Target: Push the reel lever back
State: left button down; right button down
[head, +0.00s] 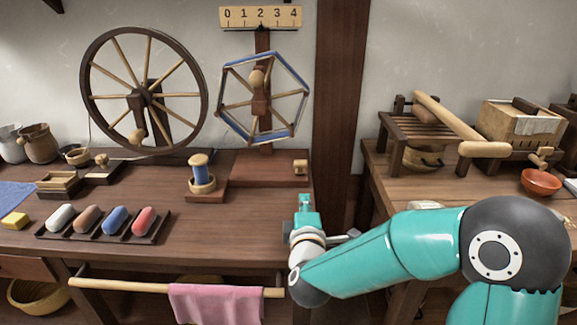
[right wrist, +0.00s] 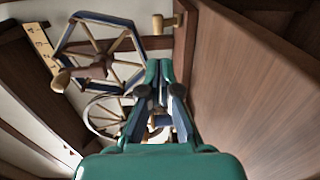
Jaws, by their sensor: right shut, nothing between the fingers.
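The hexagonal reel (head: 263,97), wound with blue yarn, stands on a reddish wooden base (head: 258,172) at the back of the left table. A small light wooden piece that looks like the reel lever (head: 300,167) sits at the base's right end. It also shows at the top of the right wrist view (right wrist: 165,22), beyond the fingertips. My right gripper (head: 304,200) is shut and empty, in front of this lever and apart from it. Its closed fingers show in the wrist view (right wrist: 159,72), with the reel (right wrist: 100,55) to their left. My left gripper is out of view.
A spinning wheel (head: 146,92) stands left of the reel. A blue bobbin (head: 200,175) and a tray of coloured rolls (head: 100,225) are on the left table. A rail with a pink cloth (head: 215,302) runs along its front. A dark post (head: 340,100) rises behind, right of the reel.

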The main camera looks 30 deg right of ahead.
aim_at(301, 165)
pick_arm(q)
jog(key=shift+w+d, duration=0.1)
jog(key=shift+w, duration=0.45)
pick_arm(e)
jog(key=shift+w+d, duration=0.1)
jog(key=shift+w, duration=0.3)
jog(key=shift+w, duration=0.15)
